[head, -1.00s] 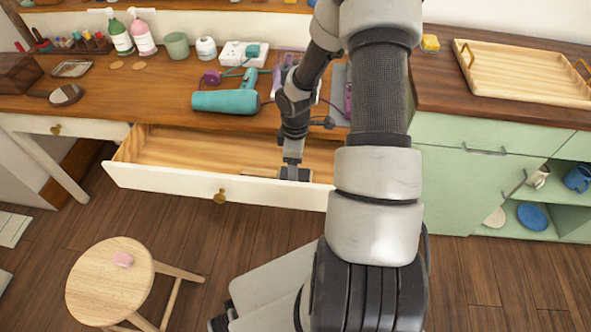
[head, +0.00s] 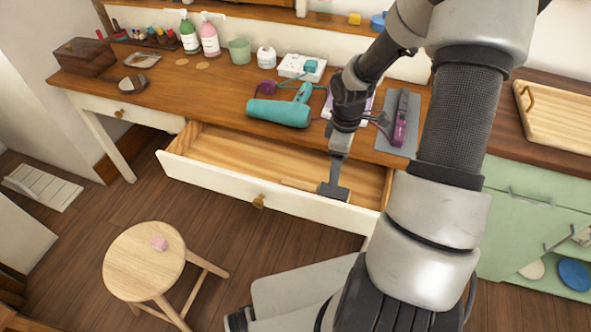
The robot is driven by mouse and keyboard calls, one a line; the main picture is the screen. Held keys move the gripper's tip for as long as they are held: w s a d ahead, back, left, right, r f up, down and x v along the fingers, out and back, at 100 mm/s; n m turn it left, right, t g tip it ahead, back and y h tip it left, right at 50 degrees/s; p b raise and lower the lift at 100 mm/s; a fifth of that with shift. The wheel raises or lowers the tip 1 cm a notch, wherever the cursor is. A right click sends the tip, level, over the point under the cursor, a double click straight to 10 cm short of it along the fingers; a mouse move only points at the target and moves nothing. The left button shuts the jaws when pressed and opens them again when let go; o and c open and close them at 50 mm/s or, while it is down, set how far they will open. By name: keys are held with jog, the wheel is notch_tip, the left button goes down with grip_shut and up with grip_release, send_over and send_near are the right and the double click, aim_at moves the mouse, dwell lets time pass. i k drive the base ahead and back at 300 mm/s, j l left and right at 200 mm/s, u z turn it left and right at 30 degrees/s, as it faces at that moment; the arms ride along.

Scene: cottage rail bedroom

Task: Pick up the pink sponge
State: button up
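The wooden desk (head: 200,88) holds a teal hair dryer (head: 281,108), bottles, a green cup (head: 239,51) and a purple hair tool (head: 400,120). The open drawer juts out toward me. A green cabinet (head: 515,205) stands at the right. Floor around the stool looks clear.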

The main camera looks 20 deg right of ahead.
aim_at(158, 243)
jog(key=u, duration=1.4)
